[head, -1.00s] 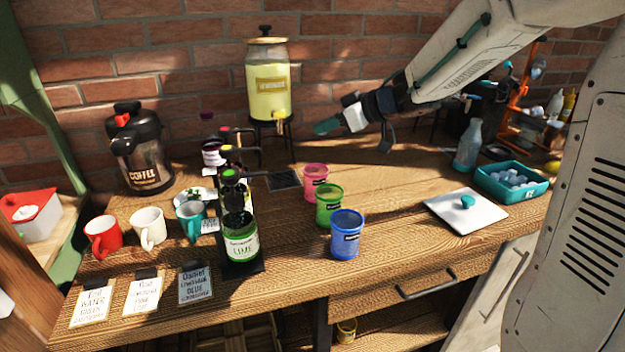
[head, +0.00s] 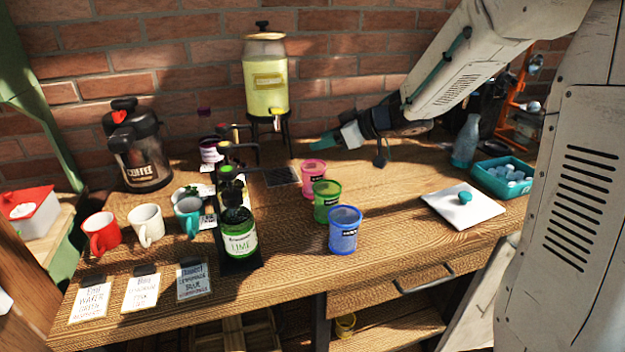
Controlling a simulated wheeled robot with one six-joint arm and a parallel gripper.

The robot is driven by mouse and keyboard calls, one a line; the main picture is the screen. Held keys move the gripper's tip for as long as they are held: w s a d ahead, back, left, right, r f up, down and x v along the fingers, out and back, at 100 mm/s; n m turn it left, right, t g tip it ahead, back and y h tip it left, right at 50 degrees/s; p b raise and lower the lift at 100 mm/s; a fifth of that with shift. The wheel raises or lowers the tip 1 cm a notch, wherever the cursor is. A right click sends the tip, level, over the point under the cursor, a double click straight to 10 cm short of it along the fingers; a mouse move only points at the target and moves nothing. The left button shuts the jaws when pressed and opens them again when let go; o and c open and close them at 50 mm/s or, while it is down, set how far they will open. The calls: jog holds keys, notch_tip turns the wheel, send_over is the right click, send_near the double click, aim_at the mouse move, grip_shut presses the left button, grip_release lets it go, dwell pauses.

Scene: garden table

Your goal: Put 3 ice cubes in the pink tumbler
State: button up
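The pink tumbler (head: 313,182) stands upright at the back of a row of three tumblers on the wooden table. What is inside it cannot be made out. The ice cubes (head: 515,176) lie in a teal tub (head: 489,187) at the right of the table. My gripper (head: 323,142) reaches in from the upper right, its teal tip pointing left. In the picture the tip shows just above the pink tumbler's rim, apart from it. The fingers are seen side-on, so their gap and anything between them cannot be made out.
A green tumbler (head: 327,203) and a blue tumbler (head: 345,232) stand in front of the pink one. A white lid with a teal knob (head: 464,198) lies left of the tub. A lemonade dispenser (head: 266,85) and a lime bottle (head: 240,238) stand to the left.

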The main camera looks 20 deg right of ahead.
jog(key=v, duration=0.8)
jog(key=shift+f, duration=0.1)
